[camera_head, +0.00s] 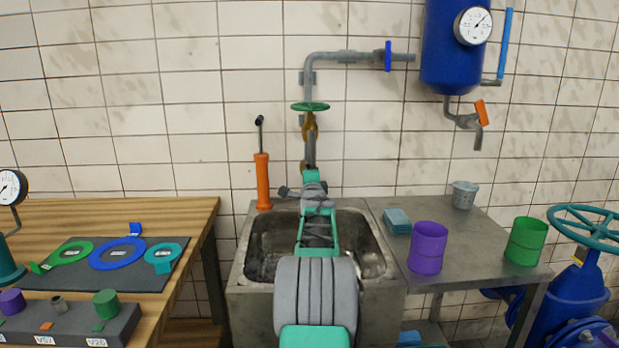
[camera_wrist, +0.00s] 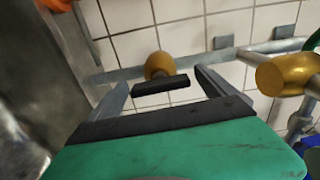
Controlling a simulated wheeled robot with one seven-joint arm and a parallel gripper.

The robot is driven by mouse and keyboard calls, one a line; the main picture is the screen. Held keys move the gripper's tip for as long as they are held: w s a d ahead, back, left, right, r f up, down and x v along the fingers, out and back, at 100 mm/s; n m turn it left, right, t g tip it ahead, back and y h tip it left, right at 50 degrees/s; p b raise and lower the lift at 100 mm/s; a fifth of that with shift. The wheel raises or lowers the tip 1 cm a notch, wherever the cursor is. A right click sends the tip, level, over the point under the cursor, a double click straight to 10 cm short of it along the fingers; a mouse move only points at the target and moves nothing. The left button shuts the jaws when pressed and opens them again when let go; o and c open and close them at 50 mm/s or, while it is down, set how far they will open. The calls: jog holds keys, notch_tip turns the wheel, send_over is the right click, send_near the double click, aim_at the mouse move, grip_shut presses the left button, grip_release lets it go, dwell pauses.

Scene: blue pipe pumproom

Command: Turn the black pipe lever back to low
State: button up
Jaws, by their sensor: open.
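The black pipe lever (camera_wrist: 160,86) shows in the wrist view as a short dark bar in front of a round brass valve body (camera_wrist: 159,65) on a grey pipe. The bar lies roughly along the pipe's run in that picture. My gripper (camera_wrist: 162,77) is open, with one grey finger on each side of the lever and a gap at both ends. I cannot tell whether the fingers reach past the bar in depth. In the head view my arm reaches over the sink to the vertical pipe (camera_head: 308,85), and the lever cannot be made out there.
A green handwheel (camera_head: 310,107) sits above my gripper. An orange hand pump (camera_head: 263,182) stands close on the left. The metal sink (camera_head: 245,290) is below. A purple cup (camera_head: 428,247) and green cup (camera_head: 525,241) stand on the right counter. A second brass fitting (camera_wrist: 285,74) is to the right.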

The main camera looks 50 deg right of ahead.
jog(key=v, duration=0.7)
jog(key=shift+s+a, duration=0.25)
jog(key=shift+a, duration=0.05)
jog(key=w+a+r+n+y+p, duration=0.1)
jog(key=w+a+n+y+p, duration=0.25)
jog(key=a, duration=0.65)
jog(key=w+a+r+n+y+p, duration=0.1)
jog(key=w+a+n+y+p, duration=0.25)
jog(key=a, duration=0.55)
jog(key=s+a+n+g+y+p, duration=0.25)
jog(key=a+n+p, duration=0.35)
jog(key=a, duration=0.9)
jog(key=s+a+f+n+g+y+p, duration=0.1)
jog(key=s+a+n+g+y+p, duration=0.1)
jog(key=s+a+n, duration=0.5)
jog(key=s+a+f+n+g+y+p, duration=0.2)
jog(key=s+a+n+g+p, duration=0.2)
jog(key=s+a, duration=0.9)
jog(key=a+n+p, duration=0.2)
jog(key=a+n, duration=0.1)
jog(key=shift+f+n, duration=0.3)
